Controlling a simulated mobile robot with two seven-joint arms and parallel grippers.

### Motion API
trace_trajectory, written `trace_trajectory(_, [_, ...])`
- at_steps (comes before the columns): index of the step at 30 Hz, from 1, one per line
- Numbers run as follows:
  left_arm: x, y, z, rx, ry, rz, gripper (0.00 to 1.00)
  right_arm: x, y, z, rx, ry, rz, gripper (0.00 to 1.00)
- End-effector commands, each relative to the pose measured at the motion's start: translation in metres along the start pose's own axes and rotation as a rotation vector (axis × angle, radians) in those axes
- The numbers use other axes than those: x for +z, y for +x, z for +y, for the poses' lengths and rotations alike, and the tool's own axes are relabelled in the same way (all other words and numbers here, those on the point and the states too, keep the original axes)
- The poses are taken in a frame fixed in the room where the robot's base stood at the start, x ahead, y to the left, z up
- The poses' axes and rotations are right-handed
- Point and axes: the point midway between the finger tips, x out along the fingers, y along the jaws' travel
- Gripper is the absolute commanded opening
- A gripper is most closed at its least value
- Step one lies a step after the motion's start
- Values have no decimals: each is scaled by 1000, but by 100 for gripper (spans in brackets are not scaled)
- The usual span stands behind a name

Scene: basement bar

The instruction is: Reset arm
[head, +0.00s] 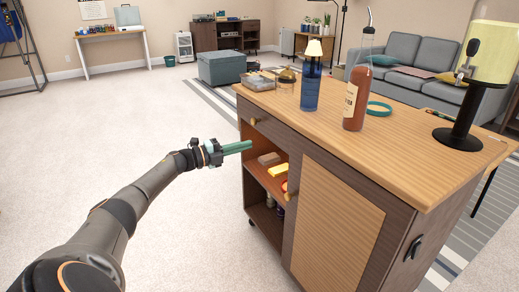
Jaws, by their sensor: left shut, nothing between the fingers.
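My left arm reaches in from the lower left of the head view. Its gripper (238,147) has green fingers that lie together, shut and empty. The fingertips point right, in front of the bar cabinet (338,215) near the upper part of its open shelf bay. I cannot tell the exact gap between fingertips and cabinet. My right gripper is out of view.
The cabinet's shelf holds a yellow block (278,169) and a brown block (268,159). On its top stand a blue bottle (310,92), a red-brown bottle (356,95), a green ring (379,109) and a drink dispenser (480,70). Carpet (110,130) left is clear.

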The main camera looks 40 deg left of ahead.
Motion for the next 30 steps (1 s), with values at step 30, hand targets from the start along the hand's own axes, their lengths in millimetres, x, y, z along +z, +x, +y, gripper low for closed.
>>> trace_trajectory(30, [-286, 58, 59, -109, -369, 424, 0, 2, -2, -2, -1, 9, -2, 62])
